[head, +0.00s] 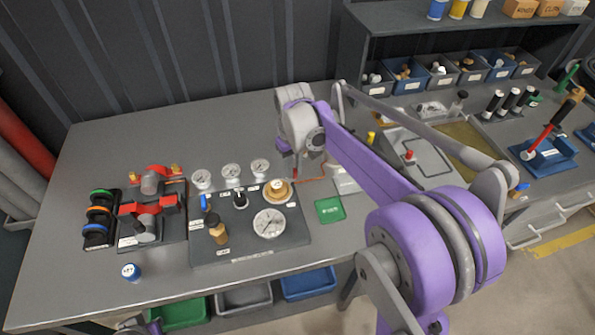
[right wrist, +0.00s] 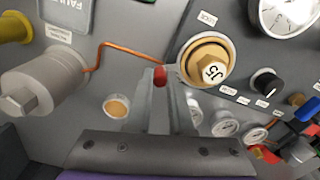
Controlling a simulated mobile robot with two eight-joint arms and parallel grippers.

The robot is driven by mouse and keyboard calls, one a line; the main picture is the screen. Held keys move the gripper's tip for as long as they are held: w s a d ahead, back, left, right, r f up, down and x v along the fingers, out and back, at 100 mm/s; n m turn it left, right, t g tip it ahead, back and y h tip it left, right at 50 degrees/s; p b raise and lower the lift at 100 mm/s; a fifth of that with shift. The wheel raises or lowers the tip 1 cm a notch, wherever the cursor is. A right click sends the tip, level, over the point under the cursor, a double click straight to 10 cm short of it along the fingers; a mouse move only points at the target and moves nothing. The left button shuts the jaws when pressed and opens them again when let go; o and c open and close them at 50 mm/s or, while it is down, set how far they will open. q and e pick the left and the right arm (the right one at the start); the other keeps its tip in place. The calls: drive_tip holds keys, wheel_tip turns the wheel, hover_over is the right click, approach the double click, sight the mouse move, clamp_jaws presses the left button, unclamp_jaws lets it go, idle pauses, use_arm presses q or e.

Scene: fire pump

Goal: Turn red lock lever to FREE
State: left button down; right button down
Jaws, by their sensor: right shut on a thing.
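The red lock lever (right wrist: 160,75) shows as a small red end between the fingertips of my right gripper (right wrist: 160,92) in the right wrist view. The gripper is shut on it, and the fingers hide the rest of it. The lever is beside a brass hex fitting marked J5 (right wrist: 203,62), which has a small label (right wrist: 207,18) near it. In the head view my right gripper (head: 295,174) reaches down at the back right of the grey gauge panel, beside the brass fitting (head: 278,190). I cannot read the lever's position.
An orange cable (right wrist: 120,47) runs close to the fingers from a grey cylinder (right wrist: 40,88) with a hex end. The panel carries a large white gauge (head: 269,223), small gauges and a black knob (right wrist: 265,83). A green plate (head: 329,209) lies to the panel's right.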

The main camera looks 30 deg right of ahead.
drive_tip(key=shift+w+a+n, duration=0.25)
drive_tip(key=shift+w+n, duration=0.3)
drive_tip(key=shift+n, duration=0.55)
drive_tip(key=c, duration=0.8)
unclamp_jaws()
wheel_tip(320, 180, up, 11)
drive_tip(key=shift+f+p, duration=0.1)
drive_tip(key=shift+p, duration=0.25)
